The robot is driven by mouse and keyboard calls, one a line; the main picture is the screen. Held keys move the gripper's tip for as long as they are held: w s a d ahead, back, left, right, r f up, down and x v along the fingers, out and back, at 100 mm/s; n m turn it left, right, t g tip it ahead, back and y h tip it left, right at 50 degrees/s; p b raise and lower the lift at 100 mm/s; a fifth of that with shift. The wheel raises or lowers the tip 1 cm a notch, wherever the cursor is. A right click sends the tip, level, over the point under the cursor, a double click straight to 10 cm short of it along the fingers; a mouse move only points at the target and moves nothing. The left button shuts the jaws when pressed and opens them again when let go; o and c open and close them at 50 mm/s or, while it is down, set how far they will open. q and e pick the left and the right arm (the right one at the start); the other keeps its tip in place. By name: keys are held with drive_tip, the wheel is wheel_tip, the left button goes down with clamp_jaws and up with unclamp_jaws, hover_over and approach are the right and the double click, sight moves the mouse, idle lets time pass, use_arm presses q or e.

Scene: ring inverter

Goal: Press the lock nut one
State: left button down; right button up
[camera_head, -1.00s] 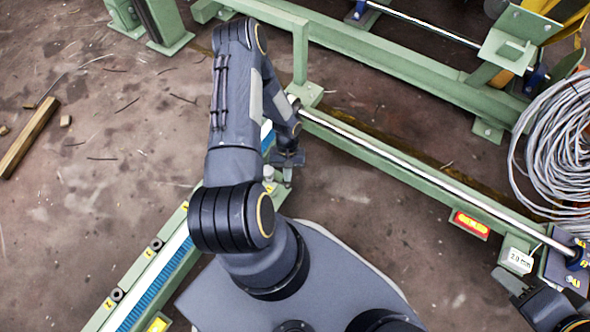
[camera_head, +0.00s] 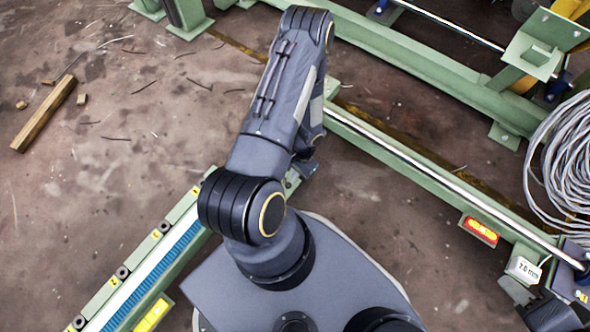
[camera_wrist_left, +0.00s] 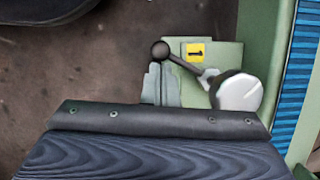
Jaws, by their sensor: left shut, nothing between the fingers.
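In the left wrist view a yellow tag marked 1 (camera_wrist_left: 196,52) sits on a green plate. A white round-topped part (camera_wrist_left: 238,92) stands beside it, with a dark lever ending in a black ball (camera_wrist_left: 160,50). I cannot tell which part is lock nut one. My left gripper (camera_wrist_left: 162,75) is shut and empty, its pale fingertips close to the ball; contact cannot be told. In the head view my left arm hides this spot, and only a bit of my left gripper (camera_head: 306,166) shows.
A green rail with a blue ribbed strip (camera_head: 155,283) and dark nuts (camera_head: 122,272) runs to the lower left. A green beam with a steel rod (camera_head: 430,180) lies right. A cable coil (camera_head: 565,160) is at the right edge.

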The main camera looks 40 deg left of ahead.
use_arm(q)
drive_tip(key=shift+r, duration=0.1)
idle(0.5)
drive_tip(key=p+v, duration=0.6)
drive_tip(key=v, duration=0.3)
drive_tip(key=shift+w+r, duration=0.2)
drive_tip(key=shift+r, duration=0.15)
